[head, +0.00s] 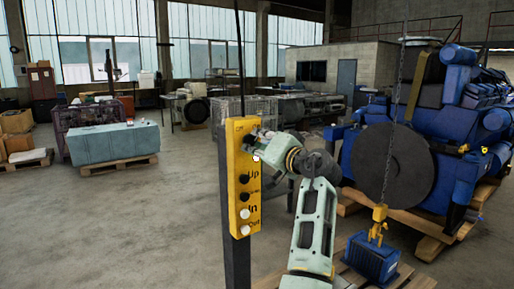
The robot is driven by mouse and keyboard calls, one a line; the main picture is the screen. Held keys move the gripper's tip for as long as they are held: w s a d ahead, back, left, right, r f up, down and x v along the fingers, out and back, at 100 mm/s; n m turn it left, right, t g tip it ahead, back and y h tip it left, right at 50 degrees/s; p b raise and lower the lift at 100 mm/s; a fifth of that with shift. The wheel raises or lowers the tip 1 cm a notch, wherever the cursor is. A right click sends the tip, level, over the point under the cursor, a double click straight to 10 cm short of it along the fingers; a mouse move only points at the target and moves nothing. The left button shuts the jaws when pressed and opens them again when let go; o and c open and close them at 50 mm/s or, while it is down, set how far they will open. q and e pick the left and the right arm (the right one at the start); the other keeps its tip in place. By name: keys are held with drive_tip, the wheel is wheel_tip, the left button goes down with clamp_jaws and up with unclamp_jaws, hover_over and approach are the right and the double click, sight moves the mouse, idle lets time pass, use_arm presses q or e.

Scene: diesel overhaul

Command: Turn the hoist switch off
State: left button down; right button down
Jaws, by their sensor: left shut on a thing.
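The yellow hoist control box (236,190) stands upright on a dark post in the middle of the head view. Its face has a column of round buttons, with "Up", "In" and "Out" labels readable. My left gripper (255,138) is at the upper part of the box, shut on the hoist switch there. The fingers cover most of the switch, so its setting cannot be told. My right gripper is not in view.
A chain with a yellow hook (379,222) hangs to the right, at a blue block (372,258) on a pallet. A large blue engine (430,150) stands behind it. A grey-green case (114,143) lies on a pallet at left. The floor at left front is clear.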

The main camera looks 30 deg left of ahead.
use_arm(q)
drive_tip(key=n+b, duration=0.3)
drive_tip(key=shift+f, duration=0.25)
drive_tip(key=n+b, duration=0.3)
drive_tip(key=n, duration=0.1)
drive_tip(key=shift+r+n, duration=0.1)
drive_tip(key=shift+n, duration=0.3)
drive_tip(key=n+b, duration=0.2)
drive_tip(key=n, duration=0.2)
drive_tip(key=n+b, duration=0.1)
drive_tip(key=n, duration=0.1)
drive_tip(key=shift+n, duration=0.4)
drive_tip(key=shift+r+n+b, duration=0.15)
drive_tip(key=shift+n+b, duration=0.15)
drive_tip(key=shift+n, duration=0.8)
drive_tip(key=c, duration=1.8)
unclamp_jaws()
drive_tip(key=shift+o, duration=0.2)
